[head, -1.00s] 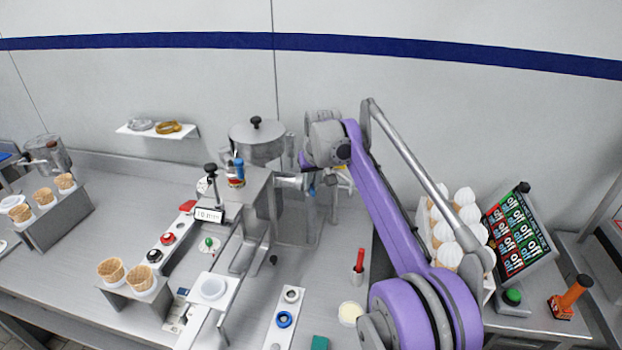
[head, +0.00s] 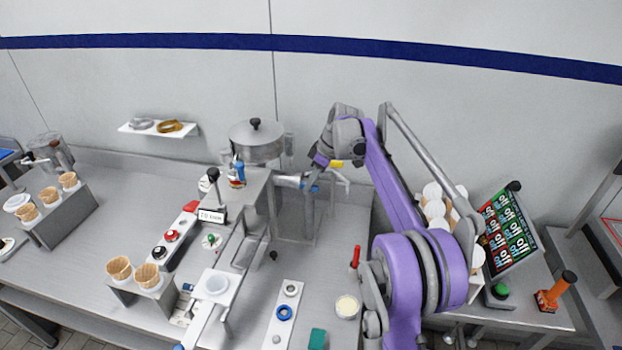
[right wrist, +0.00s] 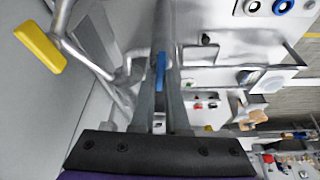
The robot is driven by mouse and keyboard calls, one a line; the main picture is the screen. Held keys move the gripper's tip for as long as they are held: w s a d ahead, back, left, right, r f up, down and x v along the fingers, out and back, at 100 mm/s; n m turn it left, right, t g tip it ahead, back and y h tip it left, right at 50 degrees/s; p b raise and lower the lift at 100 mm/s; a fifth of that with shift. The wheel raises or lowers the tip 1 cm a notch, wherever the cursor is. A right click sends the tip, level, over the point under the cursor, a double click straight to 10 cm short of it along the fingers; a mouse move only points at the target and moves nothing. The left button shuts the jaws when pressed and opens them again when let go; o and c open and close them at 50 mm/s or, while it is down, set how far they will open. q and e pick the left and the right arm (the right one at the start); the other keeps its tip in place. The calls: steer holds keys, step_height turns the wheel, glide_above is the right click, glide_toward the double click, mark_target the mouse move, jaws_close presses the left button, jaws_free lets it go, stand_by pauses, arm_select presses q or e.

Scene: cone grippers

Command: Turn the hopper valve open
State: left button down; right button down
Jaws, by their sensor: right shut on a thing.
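The lidded steel hopper (head: 257,148) stands at the back of the bench. A horizontal pipe (head: 289,181) runs right from beneath it. A small blue valve lever (head: 314,188) is at the pipe's right end. My right gripper (head: 309,184) is at this lever, reaching down from the upper right. In the right wrist view the blue lever (right wrist: 160,70) lies between the two grey fingers (right wrist: 160,100), which are shut on it. The fingers partly hide the valve body. My left gripper is not in view.
A yellow-ended handle (right wrist: 40,48) on a bent steel rod is close beside my right gripper. A steel stand (head: 305,222) is below. A red marker (head: 355,257), a white cup (head: 347,306) and a ring tray (head: 283,322) stand in front. A screen panel (head: 511,230) is to the right.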

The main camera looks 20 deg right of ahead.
steer(key=shift+r+n+g, duration=0.1)
steer(key=shift+n+g, duration=0.2)
steer(key=shift+n, duration=0.6)
steer(key=shift+y, duration=0.3)
steer(key=c, duration=0.9)
jaws_free()
steer(key=v, duration=1)
steer(key=shift+d+r, duration=0.1)
steer(key=shift+r, duration=0.25)
